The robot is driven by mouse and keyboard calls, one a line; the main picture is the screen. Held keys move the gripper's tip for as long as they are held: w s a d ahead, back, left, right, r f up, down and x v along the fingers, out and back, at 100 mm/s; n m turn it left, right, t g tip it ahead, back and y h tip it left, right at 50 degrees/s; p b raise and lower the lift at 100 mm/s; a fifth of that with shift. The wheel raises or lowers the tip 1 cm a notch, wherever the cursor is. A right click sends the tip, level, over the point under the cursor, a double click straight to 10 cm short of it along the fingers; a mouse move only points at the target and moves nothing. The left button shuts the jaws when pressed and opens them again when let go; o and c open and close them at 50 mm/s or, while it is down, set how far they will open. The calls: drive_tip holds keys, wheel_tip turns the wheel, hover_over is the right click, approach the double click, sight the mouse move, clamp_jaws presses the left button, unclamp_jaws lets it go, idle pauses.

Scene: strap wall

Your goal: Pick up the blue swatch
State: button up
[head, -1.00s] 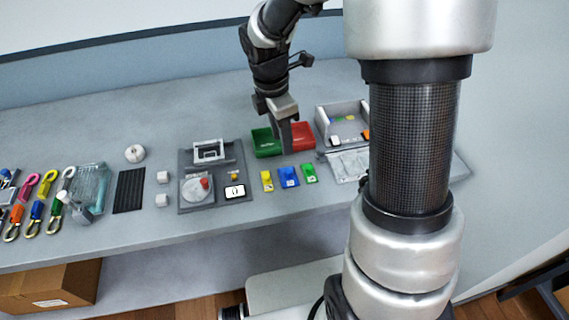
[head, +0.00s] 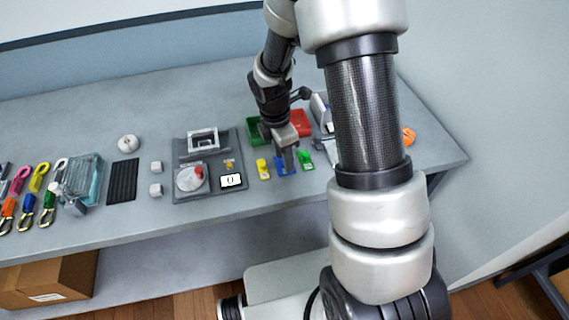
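The blue swatch (head: 281,169) lies on the grey table between a yellow swatch (head: 263,169) and a green swatch (head: 306,160). My gripper (head: 286,163) is in the head view, pointing down at the blue swatch and covering part of it. Whether the fingers touch the swatch cannot be seen. The fingers are small and seen nearly edge-on, so whether they are open or shut is unclear.
A green bin (head: 254,131) and a red bin (head: 301,122) stand just behind my gripper. A grey board with a dial and display (head: 210,189) lies to the left. My arm hides much of the tray area to the right. An orange object (head: 409,136) lies right of my arm.

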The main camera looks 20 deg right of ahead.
clamp_jaws()
